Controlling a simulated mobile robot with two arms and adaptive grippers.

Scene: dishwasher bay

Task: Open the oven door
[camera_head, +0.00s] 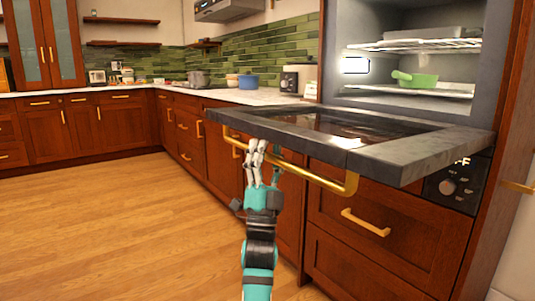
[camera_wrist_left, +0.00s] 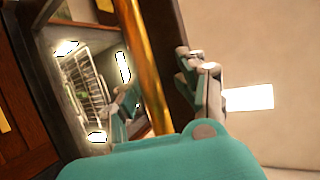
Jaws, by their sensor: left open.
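The oven door (camera_head: 395,158) is swung down and lies about level in front of the lit oven cavity (camera_head: 425,62). Its brass handle (camera_head: 325,181) runs along the front edge. My left gripper (camera_head: 257,153) is open, with its fingers pointing up at the handle, left of the handle's middle. In the left wrist view the handle (camera_wrist_left: 146,70) is a slanting gold bar, with the gripper fingers (camera_wrist_left: 205,80) on its right, not closed around it. Whether they touch it is unclear. The door's dark glass (camera_wrist_left: 80,75) mirrors the racks. My right gripper is out of view.
A green pan (camera_head: 418,81) sits on the lower oven rack, and a grey dish (camera_head: 430,33) on the upper one. A control panel with a knob (camera_head: 447,187) is below the door. Drawers (camera_head: 372,205) are underneath. The wooden floor (camera_head: 130,220) at left is clear.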

